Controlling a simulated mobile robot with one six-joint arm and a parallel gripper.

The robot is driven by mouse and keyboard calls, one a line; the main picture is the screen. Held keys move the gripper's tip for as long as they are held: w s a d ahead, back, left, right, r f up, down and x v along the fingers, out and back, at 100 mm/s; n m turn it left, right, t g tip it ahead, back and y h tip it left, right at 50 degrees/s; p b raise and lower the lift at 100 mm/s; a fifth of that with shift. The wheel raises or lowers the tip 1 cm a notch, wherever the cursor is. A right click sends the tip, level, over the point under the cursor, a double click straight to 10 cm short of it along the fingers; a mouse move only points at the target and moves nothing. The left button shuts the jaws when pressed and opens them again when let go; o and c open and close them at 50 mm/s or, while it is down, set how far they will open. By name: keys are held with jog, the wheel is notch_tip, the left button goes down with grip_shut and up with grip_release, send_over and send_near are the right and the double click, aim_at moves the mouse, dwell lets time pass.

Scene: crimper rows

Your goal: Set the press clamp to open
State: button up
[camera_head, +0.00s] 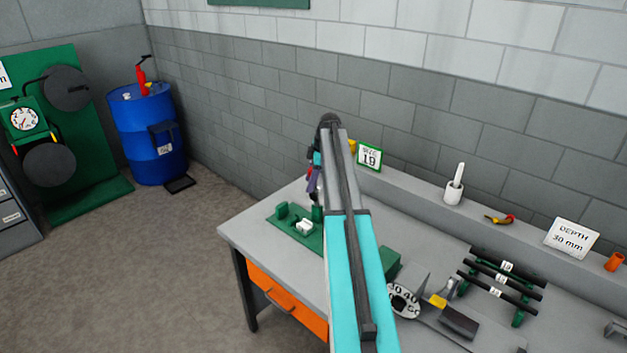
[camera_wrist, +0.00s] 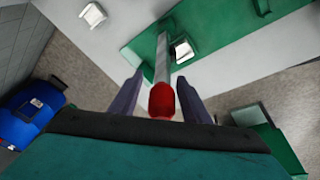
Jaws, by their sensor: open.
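A lever with a red knob (camera_wrist: 162,101) and a grey metal rod (camera_wrist: 162,58) shows in the wrist view; it looks like the handle of the press clamp. My gripper (camera_wrist: 160,77) is open, with one dark finger on each side of the lever. Contact between fingers and lever cannot be told. The rod reaches toward a green base (camera_wrist: 215,35) with a white piece (camera_wrist: 183,51) in it. In the head view my gripper (camera_head: 315,185) is above the green fixture (camera_head: 286,228) at the bench's left end. My arm hides part of the fixture and the lever.
The grey bench (camera_head: 258,232) has an orange drawer (camera_head: 285,300). A numbered dial (camera_head: 404,301) and black rods (camera_head: 500,280) lie right of my arm. A number sign (camera_head: 369,157) stands on the back ledge. A blue barrel (camera_head: 147,135) stands on the floor at left.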

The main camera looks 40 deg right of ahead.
jog(key=b+v, duration=0.4)
jog(key=v, duration=1)
jog(key=shift+b, duration=0.4)
jog(key=shift+d+f, duration=0.1)
jog(key=shift+f, duration=0.05)
